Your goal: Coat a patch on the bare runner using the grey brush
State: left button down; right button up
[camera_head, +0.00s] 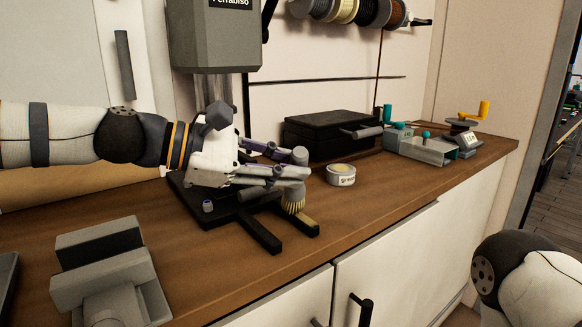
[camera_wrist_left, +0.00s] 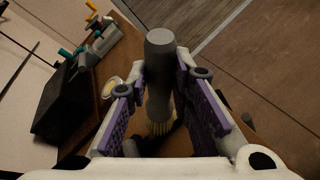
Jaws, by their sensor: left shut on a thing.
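My left gripper (camera_head: 293,168) is shut on the grey brush (camera_head: 294,186) by its handle. The brush is roughly upright, with its pale yellow bristles pointing down over the right one of two dark runners (camera_head: 262,234) of a black stand. I cannot tell whether the bristles touch this right runner (camera_head: 304,226), which shows a yellowish-brown area near the bristles. In the left wrist view the brush's grey handle (camera_wrist_left: 159,65) stands between the purple finger pads. A round tin of grease (camera_head: 341,177) stands open just right of the brush. My right gripper is out of view.
A black box (camera_head: 331,134) stands behind the tin. A grey device with teal knobs (camera_head: 422,147) and a yellow-handled crank (camera_head: 466,126) are at the far right. A grey block fixture (camera_head: 108,275) is at the front left. The wooden counter right of the tin is clear.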

pick_arm(q)
jog(key=shift+w+a+f, duration=0.15)
jog(key=shift+f, duration=0.3)
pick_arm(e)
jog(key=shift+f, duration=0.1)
pick_arm(q)
jog(key=shift+w+a, duration=0.85)
jog(key=shift+w, duration=0.25)
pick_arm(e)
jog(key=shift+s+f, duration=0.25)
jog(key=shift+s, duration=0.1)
pick_arm(q)
jog(key=shift+s+d+r, duration=0.1)
jog(key=shift+s+d, duration=0.8)
jog(key=shift+s, duration=0.3)
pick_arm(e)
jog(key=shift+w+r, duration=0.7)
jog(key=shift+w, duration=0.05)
pick_arm(q)
jog(key=shift+s+d, duration=0.5)
jog(key=shift+s, duration=0.2)
jog(key=shift+s+d, duration=0.5)
jog(key=shift+s, duration=0.15)
